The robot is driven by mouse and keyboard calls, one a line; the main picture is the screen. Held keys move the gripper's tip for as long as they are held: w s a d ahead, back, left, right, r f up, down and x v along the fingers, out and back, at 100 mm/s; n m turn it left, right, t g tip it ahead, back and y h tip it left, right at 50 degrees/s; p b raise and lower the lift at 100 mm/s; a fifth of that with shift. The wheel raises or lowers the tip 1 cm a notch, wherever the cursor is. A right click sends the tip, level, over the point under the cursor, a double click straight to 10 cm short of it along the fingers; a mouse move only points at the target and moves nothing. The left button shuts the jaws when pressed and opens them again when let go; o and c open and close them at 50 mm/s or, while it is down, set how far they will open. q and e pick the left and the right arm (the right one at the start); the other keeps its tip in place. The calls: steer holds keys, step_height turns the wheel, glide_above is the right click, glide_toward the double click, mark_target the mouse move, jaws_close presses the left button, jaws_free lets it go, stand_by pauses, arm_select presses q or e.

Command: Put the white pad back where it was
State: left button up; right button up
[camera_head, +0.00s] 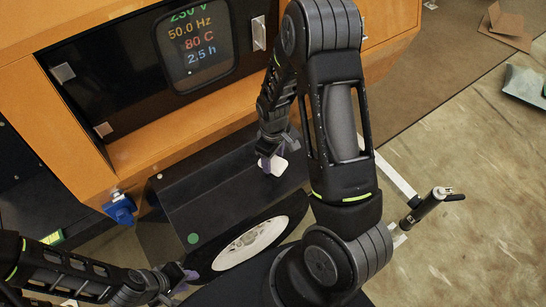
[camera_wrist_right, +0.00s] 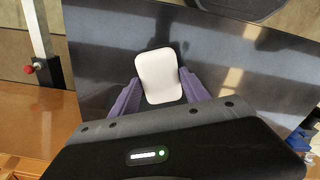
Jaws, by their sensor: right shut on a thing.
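The white pad (camera_head: 279,166) is a small rounded rectangle held in my right gripper (camera_head: 270,161), over the dark slanted panel (camera_head: 215,195). In the right wrist view the white pad (camera_wrist_right: 159,75) stands between the two purple fingers of my right gripper (camera_wrist_right: 158,92), which is shut on it. The dark panel fills much of the background there; I cannot tell whether the pad touches it.
An orange cabinet (camera_head: 165,135) with a lit display (camera_head: 196,45) stands behind. A blue part (camera_head: 120,208) sits at its lower corner. A white oval plate (camera_head: 250,243) lies in front of the panel. A dark handle-like post (camera_head: 425,208) stands at right. Open floor lies right.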

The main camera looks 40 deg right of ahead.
mark_target(273, 161)
steer(key=o, duration=1.2)
step_height(273, 161, up, 12)
steer(key=shift+r, duration=0.1)
stand_by(0.8)
